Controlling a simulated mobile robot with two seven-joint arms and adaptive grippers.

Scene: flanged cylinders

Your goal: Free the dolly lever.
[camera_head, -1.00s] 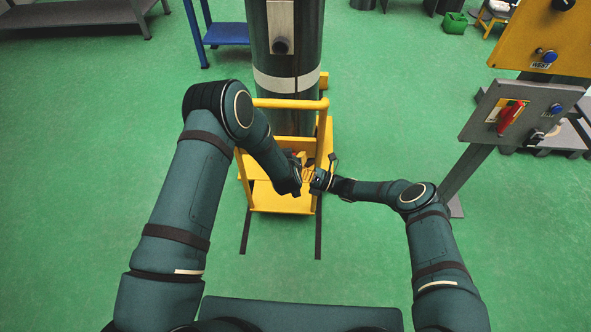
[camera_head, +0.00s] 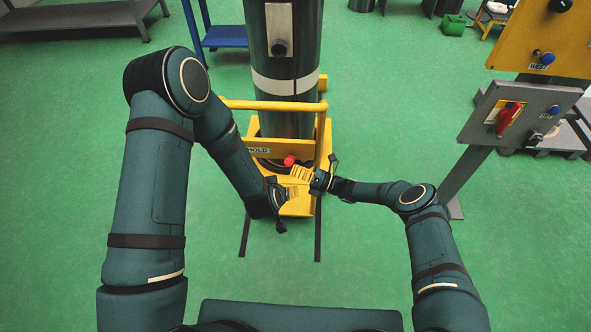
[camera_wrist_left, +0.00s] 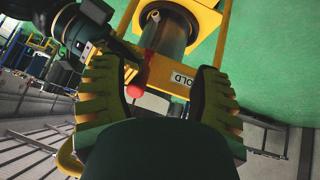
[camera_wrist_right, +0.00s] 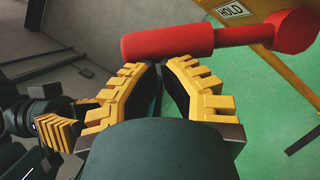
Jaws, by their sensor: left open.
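The yellow dolly (camera_head: 262,105) carries an upright dark flanged cylinder (camera_head: 285,60). Its red lever knob (camera_head: 289,160) shows beside the HOLD label in the head view. In the right wrist view the red lever handle (camera_wrist_right: 167,42) lies across, just beyond the fingertips of my right gripper (camera_wrist_right: 160,68). Those fingertips are close together; the handle is not between them, and contact is unclear. My left gripper (camera_wrist_left: 158,72) is open and empty, with the red lever (camera_wrist_left: 141,72) ahead of it in the left wrist view.
A grey control panel (camera_head: 515,115) with a red switch stands at the right on a post, with a yellow panel (camera_head: 545,45) behind it. A blue table (camera_head: 225,37) and a grey bench (camera_head: 75,15) stand at the back. The green floor around the dolly is clear.

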